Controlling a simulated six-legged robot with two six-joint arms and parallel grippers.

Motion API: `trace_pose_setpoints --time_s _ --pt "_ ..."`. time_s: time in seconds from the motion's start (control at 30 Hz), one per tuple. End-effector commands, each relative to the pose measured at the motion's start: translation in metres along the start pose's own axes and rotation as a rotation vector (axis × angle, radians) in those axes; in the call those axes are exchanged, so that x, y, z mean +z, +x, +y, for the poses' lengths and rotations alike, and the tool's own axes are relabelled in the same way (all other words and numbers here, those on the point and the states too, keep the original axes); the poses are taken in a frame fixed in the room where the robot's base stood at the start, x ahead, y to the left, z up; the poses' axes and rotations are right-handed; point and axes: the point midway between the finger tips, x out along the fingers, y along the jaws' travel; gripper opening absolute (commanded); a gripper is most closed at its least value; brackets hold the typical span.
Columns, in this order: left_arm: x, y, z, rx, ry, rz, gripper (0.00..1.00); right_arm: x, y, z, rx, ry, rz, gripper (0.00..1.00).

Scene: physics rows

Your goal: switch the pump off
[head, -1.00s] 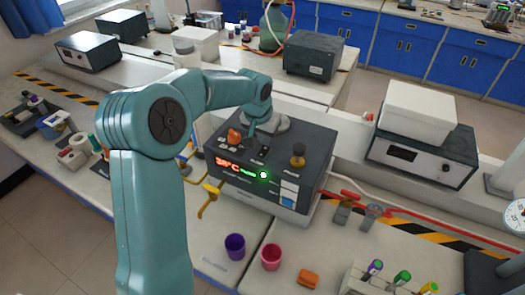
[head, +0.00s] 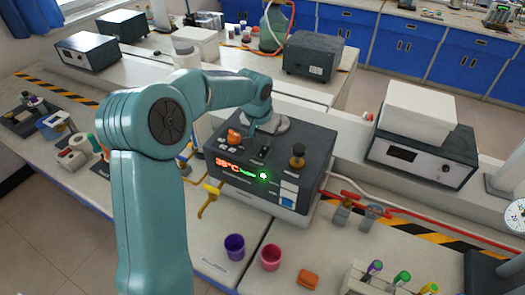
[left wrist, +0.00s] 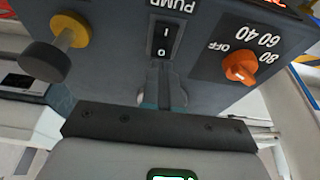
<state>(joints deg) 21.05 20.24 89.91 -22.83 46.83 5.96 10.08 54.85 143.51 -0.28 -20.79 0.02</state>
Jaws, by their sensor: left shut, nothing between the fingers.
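The dark control box (head: 235,189) stands on the bench, with a red 38°C readout and a lit green lamp (head: 263,176). Its black rocker switch (head: 264,151) sits on the top panel; in the left wrist view the switch (left wrist: 165,39) bears I and 0 beside an upside-down PUMP label. I cannot tell which side is pressed. An orange knob (left wrist: 240,67) with OFF, 40, 60, 80 is to its right there, and a yellow-collared grey knob (left wrist: 58,48) to its left. My left gripper (left wrist: 161,98) is shut and empty, close to the switch, contact unclear. My right gripper is out of view.
A yellow lever (head: 208,200) juts from the box's left side. A purple cup (head: 234,247), pink cup (head: 270,257) and orange block (head: 308,278) sit in front. A tube rack (head: 358,280) stands at the right front, and a red hose (head: 420,212) runs to the right.

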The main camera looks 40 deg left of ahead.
Motion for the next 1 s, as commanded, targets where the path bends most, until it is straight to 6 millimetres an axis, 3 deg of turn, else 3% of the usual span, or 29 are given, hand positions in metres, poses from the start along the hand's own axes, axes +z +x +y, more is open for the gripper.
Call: trace_pose_setpoints --time_s 1.0 --pt "0.0018 0.0058 0.0 0.0 0.0 0.0 0.0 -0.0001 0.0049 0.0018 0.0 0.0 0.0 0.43"
